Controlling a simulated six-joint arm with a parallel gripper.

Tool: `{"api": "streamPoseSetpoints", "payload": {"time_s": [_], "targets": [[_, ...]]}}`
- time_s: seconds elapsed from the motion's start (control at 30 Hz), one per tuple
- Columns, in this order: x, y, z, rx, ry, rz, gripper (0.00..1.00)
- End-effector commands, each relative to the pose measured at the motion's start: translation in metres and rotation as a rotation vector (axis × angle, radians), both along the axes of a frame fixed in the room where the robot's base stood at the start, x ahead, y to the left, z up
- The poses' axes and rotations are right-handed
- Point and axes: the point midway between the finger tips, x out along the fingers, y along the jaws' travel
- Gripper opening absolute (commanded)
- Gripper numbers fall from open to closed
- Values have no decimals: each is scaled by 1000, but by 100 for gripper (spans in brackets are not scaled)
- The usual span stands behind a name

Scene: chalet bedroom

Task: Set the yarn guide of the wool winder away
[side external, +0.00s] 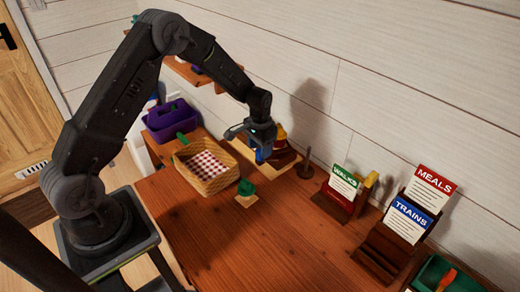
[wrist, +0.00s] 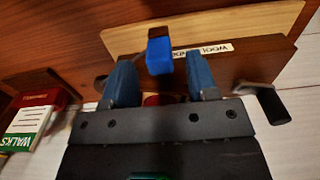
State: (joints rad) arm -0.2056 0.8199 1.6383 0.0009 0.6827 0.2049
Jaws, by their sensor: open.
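The wool winder (wrist: 270,58) is a dark wooden block with a partly hidden white label, a pale board beside it and a dark crank handle at its right in the wrist view. In the side view its pale board (side external: 283,166) lies at the back of the table by the wall. A bright blue piece with a dark end, seemingly the yarn guide (wrist: 160,55), stands at the winder's edge; it also shows in the side view (side external: 260,156). My gripper (wrist: 160,62) is open, with one finger on each side of the blue piece in the picture. Contact cannot be told.
A wicker basket (side external: 232,181) with checked cloth stands left of the winder, a purple caddy (side external: 172,121) behind it. A small green object (side external: 246,188) sits in front. A dark peg (side external: 306,166) and leaflet holders (side external: 338,203) stand to the right. The front table area is clear.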

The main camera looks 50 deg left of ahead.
Motion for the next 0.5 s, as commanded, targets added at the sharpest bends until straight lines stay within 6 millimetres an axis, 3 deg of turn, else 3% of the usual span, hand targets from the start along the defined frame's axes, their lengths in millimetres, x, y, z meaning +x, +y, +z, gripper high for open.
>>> {"api": "streamPoseSetpoints", "payload": {"time_s": [0.13,0.43,0.5], "targets": [[0,0,-10,0,1,0,53],[0,0,-11,0,0,0,53],[0,0,-11,0,0,0,46]]}}
